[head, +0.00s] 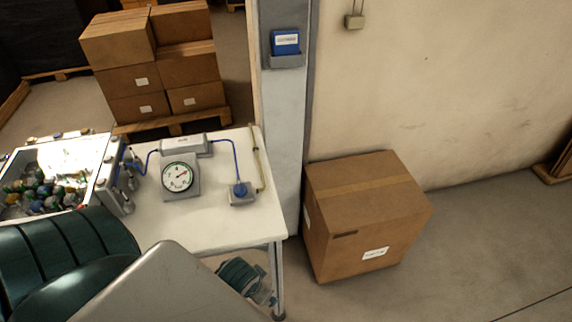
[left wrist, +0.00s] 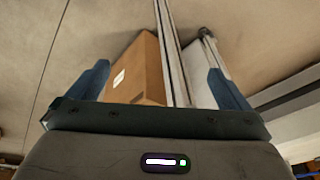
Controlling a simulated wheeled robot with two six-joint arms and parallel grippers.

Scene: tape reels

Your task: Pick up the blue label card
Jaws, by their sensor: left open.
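The blue label card (head: 285,42) sits upright in a grey holder (head: 285,61) on the pale post, above and behind the white table. It has a white printed patch. My left gripper (left wrist: 159,66) shows in the left wrist view, its two blue fingers wide apart with nothing between them at close range. Beyond the fingers are the cardboard box, the post and a pale panel. I cannot make out the card in the left wrist view. My left gripper's fingers are not visible in the head view. My right gripper is in neither view.
The white table (head: 220,216) holds a gauge (head: 179,176), blue cables and an open bin of caps (head: 47,180). A large cardboard box (head: 365,215) stands on the floor right of the post. Stacked boxes (head: 153,60) are behind.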

